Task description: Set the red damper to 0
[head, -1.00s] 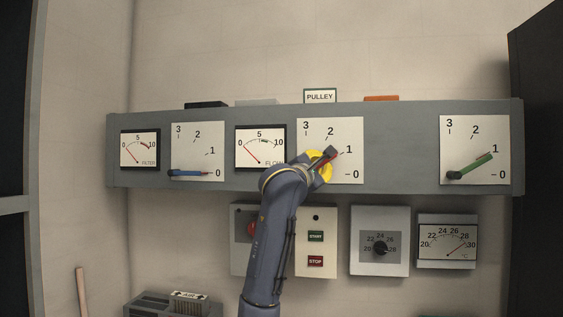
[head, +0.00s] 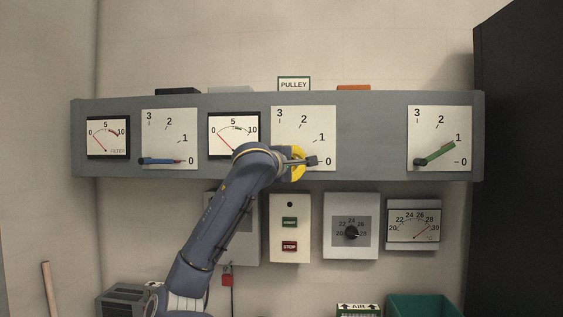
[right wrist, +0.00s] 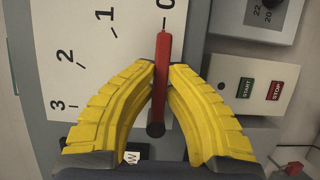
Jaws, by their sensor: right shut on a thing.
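The red damper lever (right wrist: 161,80) shows in the right wrist view, its tip in line with the 0 mark and its dark pivot knob (right wrist: 155,130) between my fingers. The yellow fingers of my right gripper (right wrist: 160,75) are closed on the lever from both sides. In the head view my right gripper (head: 299,162) is at the lower part of the white scale plate (head: 290,135) under the PULLEY sign, beside its 0, and hides the lever. My left gripper is not in view.
The blue lever (head: 162,161) on the left plate is at 0. The start and stop box (head: 290,215) and the temperature dial (head: 351,233) hang below the grey panel (head: 372,140).

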